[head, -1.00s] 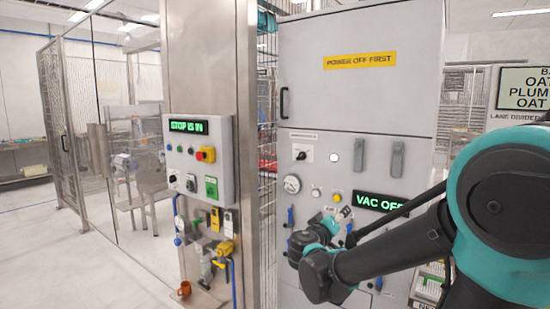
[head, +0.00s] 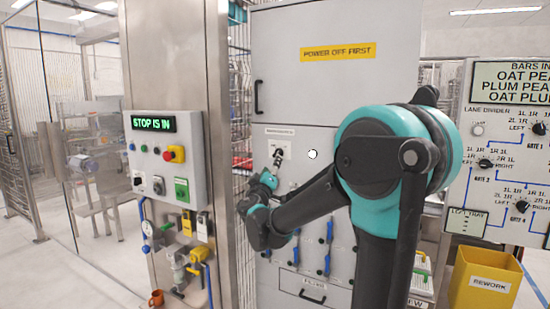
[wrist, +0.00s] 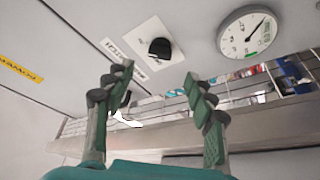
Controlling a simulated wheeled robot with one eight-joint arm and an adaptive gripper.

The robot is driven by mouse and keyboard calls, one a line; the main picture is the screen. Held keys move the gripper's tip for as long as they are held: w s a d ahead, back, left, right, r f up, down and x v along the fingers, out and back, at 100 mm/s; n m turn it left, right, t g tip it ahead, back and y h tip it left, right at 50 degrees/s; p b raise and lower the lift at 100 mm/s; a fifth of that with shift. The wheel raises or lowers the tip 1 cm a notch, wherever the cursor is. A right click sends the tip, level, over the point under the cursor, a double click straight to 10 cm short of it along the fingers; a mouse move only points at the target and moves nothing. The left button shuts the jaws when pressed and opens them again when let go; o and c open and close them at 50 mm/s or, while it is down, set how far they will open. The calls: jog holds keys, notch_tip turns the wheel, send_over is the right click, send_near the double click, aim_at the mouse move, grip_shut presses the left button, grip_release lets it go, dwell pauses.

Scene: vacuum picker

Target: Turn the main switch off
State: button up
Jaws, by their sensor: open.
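The main switch, a black knob on a white plate, is in the wrist view (wrist: 160,48), on the grey cabinet face beyond my fingertips. In the head view its white plate (head: 288,138) shows on the cabinet, partly covered by my gripper. My gripper (head: 276,163) is close in front of the switch there. In the wrist view my gripper (wrist: 158,78) has its two green fingers spread wide, with nothing between them. The knob lies just past the tips, roughly centred in the gap, and looks apart from them. Its pointer direction is hard to tell.
A round dial gauge (wrist: 247,32) sits right of the switch in the wrist view. A control box (head: 165,190) reading "STOP IS IN" hangs on the steel column. A yellow "POWER OFF FIRST" label (head: 337,52) is above the switch. A yellow rework bin (head: 487,292) stands at right.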

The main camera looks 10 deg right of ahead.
aim_at(276, 154)
jog(key=x, duration=0.7)
jog(key=shift+w+d, duration=0.15)
jog(key=shift+w, duration=0.25)
jog(key=c, duration=1.2)
